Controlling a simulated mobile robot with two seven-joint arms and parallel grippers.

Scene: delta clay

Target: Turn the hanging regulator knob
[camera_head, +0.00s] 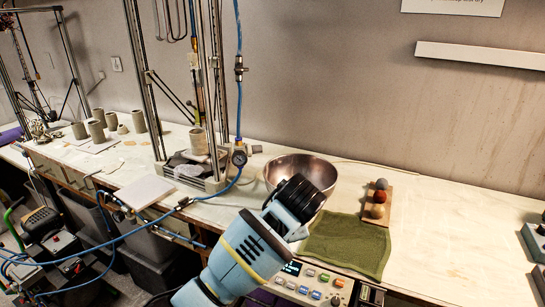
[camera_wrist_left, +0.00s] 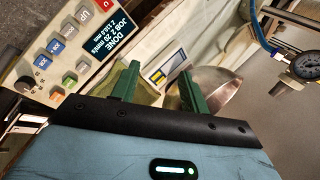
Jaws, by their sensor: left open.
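The hanging regulator with its round pressure gauge (camera_head: 239,158) hangs at the end of a blue hose, in front of the printer frame and left of the steel bowl. A small grey part (camera_head: 257,149), possibly its knob, sticks out to its right. In the left wrist view the gauge (camera_wrist_left: 305,66) is at the right edge, partly cut off. My left arm reaches up from the bottom centre in the head view, its fingers hidden there. My left gripper (camera_wrist_left: 160,70) shows two green fingers, apart and empty, clear of the regulator. My right gripper is in neither view.
A steel bowl (camera_head: 285,171) stands just beyond my left wrist. A green cloth (camera_head: 346,244), a wooden board with balls (camera_head: 378,200) and a control panel (camera_head: 312,284) lie to the right. Grey clay cups (camera_head: 97,132) stand at left. Blue hose crosses the bench's front edge.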

